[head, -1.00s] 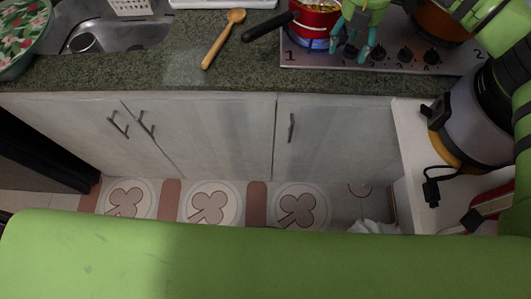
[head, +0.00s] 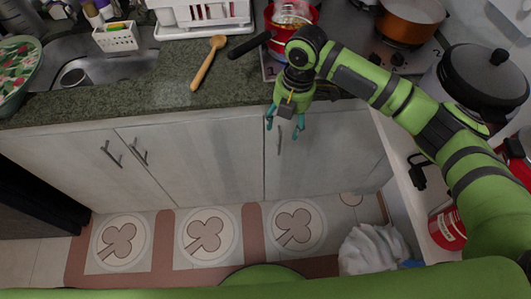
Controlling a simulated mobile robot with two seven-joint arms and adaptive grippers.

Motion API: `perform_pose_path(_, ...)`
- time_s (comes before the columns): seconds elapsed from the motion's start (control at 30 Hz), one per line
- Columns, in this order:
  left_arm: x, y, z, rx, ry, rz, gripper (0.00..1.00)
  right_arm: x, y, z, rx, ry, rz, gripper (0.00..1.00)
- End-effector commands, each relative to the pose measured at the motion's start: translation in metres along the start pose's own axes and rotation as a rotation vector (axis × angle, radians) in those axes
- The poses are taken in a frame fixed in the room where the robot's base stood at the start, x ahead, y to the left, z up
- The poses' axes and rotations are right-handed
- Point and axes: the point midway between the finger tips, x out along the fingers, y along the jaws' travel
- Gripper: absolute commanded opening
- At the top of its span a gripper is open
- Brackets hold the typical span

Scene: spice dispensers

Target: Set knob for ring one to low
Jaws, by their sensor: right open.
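The grey stove top (head: 272,70) is on the counter at the upper right, partly behind my right arm. A red pan (head: 277,49) with a black handle stands over its left ring, marked 1. Two dark knobs, one at the right (head: 398,59) and one beside it (head: 375,58), show near the stove's front edge. The knobs further left, by ring one, are hidden behind my arm. My right gripper (head: 283,131) is open and empty, pointing down in front of the counter edge, apart from the knobs. My left gripper is out of view.
An orange pot (head: 408,22) stands on the right ring. A wooden spoon (head: 208,63) lies on the counter left of the pan. A white dish rack (head: 205,18) and sink (head: 105,68) are further left. A black-lidded pot (head: 485,75) stands at the right.

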Motion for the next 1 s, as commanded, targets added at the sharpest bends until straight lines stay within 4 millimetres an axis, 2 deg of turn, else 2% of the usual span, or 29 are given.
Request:
perform_pose_path(0.2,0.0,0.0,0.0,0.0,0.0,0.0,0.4,0.027,-0.009,-0.035,0.083,0.055,0.042,0.62)
perform_pose_path(0.43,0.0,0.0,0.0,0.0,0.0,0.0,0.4,0.043,-0.016,-0.058,0.182,0.099,0.085,0.62)
perform_pose_path(0.6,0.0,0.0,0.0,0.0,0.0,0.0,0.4,0.047,-0.018,-0.065,0.221,0.113,0.101,0.62)
perform_pose_path(1.0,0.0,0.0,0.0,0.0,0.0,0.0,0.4,0.047,-0.018,-0.066,0.227,0.114,0.104,0.61)
